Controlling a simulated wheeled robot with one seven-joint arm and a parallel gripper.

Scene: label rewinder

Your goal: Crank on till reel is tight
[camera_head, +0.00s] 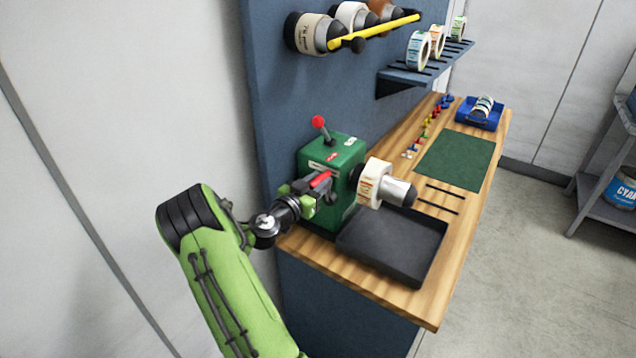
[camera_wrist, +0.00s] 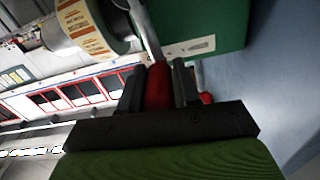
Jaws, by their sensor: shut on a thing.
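The green rewinder box (camera_head: 333,160) stands on the near end of the wooden bench; its green side also shows in the wrist view (camera_wrist: 205,25). A label reel (camera_head: 370,185) sits on the grey spindle at its right side; the reel also shows in the wrist view (camera_wrist: 85,25). Whether its web is tight cannot be told. My gripper (camera_wrist: 158,82) is shut on the red crank handle (camera_wrist: 158,90), with a finger on each side. The crank's metal arm (camera_wrist: 145,32) runs up from the handle. In the head view the red handle (camera_head: 321,179) shows at my gripper.
A black tray (camera_head: 420,262) lies below the reel. A red-knobbed lever (camera_head: 318,122) rises from the box top. A green mat (camera_head: 457,160), small coloured pieces and a blue tray (camera_head: 465,117) are farther along. A shelf (camera_head: 405,76) and yellow bar (camera_head: 385,30) project from the blue panel.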

